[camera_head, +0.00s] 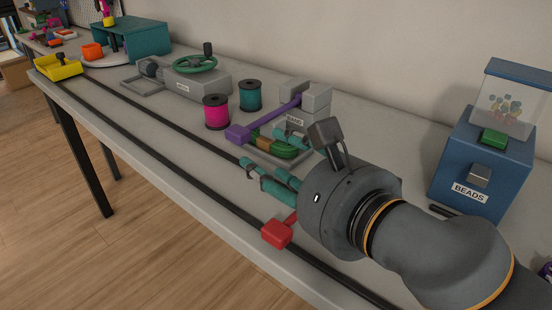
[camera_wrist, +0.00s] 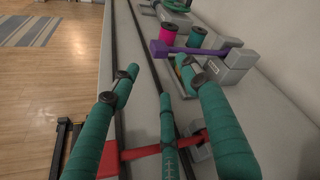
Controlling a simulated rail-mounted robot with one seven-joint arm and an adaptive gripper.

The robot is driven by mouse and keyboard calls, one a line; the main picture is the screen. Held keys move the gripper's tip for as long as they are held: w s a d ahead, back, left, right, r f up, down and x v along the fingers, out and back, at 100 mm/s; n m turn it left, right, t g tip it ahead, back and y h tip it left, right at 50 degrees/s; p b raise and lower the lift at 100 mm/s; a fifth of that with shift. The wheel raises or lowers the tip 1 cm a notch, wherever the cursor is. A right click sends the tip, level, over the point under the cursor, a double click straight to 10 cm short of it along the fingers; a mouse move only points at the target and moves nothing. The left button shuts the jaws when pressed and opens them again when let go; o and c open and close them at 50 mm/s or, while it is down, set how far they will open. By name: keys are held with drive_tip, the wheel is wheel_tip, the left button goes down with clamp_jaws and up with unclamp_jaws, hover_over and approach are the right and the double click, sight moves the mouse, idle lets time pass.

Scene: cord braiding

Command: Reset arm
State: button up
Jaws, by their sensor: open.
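My gripper (camera_head: 262,150) has teal-wrapped fingers with dark joints. It reaches over the workbench, its fingers apart with a gap between them. It also shows in the wrist view (camera_wrist: 157,68), open. A green and brown bundle (camera_head: 277,148) lies on a small tray, partly hidden by a finger. A red lever (camera_head: 277,232) sits below my wrist.
A pink spool (camera_head: 216,112) and a teal spool (camera_head: 250,95) stand behind. A machine with a green handwheel (camera_head: 195,64) is farther left. A blue bead dispenser (camera_head: 478,165) stands at right. Dark rails (camera_head: 180,140) run along the bench.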

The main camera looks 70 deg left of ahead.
sight(245, 142)
drive_tip(key=shift+a, duration=0.1)
idle(0.3)
drive_tip(key=shift+a+f, duration=0.3)
drive_tip(key=shift+a, duration=0.25)
drive_tip(key=x, duration=1)
drive_tip(key=shift+s+a+r, duration=0.25)
drive_tip(key=shift+a+r, duration=0.05)
drive_tip(key=shift+a, duration=0.05)
